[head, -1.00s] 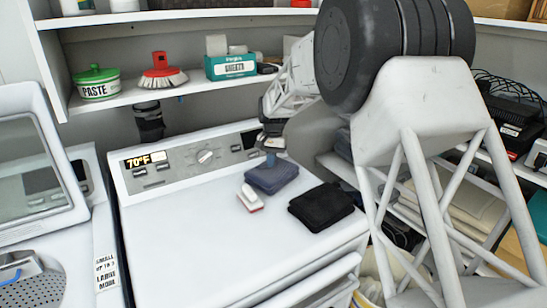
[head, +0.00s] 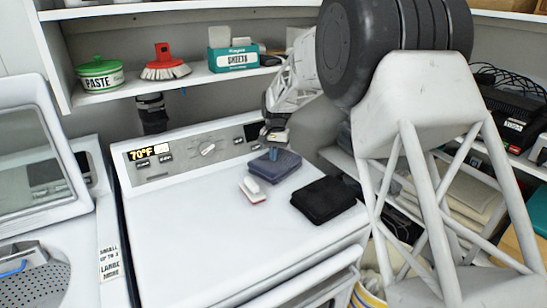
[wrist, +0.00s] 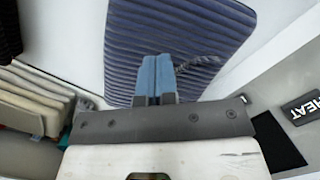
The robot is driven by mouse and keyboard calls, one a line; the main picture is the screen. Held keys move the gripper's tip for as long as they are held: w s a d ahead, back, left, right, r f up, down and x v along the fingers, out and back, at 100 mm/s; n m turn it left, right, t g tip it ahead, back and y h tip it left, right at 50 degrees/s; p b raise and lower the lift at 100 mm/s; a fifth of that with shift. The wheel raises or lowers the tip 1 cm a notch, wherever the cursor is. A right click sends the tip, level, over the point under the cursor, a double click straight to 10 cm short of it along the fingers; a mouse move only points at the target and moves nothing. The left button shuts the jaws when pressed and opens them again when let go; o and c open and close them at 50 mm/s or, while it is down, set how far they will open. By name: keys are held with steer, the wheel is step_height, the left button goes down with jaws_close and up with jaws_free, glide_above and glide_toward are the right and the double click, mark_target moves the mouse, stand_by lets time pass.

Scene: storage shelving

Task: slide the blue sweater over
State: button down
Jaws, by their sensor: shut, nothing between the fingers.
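The blue sweater (head: 275,166) lies folded on the white machine's top, toward the back near the control panel. In the wrist view, the sweater (wrist: 180,35) fills the upper middle as ribbed dark blue cloth. My gripper (head: 273,156) is over the sweater's back part, pointing down. In the wrist view, my gripper's blue fingers (wrist: 152,68) are together with nothing between them, in front of the cloth. I cannot tell for sure whether the tips touch it.
A white and red brush-like item (head: 253,190) sits just left of the sweater. A folded black cloth (head: 323,199) lies to its right. The control panel (head: 190,152) rises behind. The machine's front top (head: 210,240) is clear.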

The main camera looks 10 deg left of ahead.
steer(key=shift+w+d+f, duration=0.2)
steer(key=shift+w+f, duration=0.4)
steer(key=shift+f, duration=0.25)
steer(key=shift+r, duration=0.95)
steer(key=shift+w+r, duration=0.1)
steer(key=shift+r, duration=0.05)
steer(key=shift+r, duration=0.65)
step_height(320, 180, up, 2)
steer(key=s+d, duration=0.3)
steer(key=s, duration=0.4)
steer(key=s+d+r, duration=0.1)
steer(key=s+d, duration=0.2)
steer(key=s, duration=0.4)
steer(key=shift+s+d+r, duration=0.2)
steer(key=shift+s+d, duration=0.05)
steer(key=shift+d, duration=0.15)
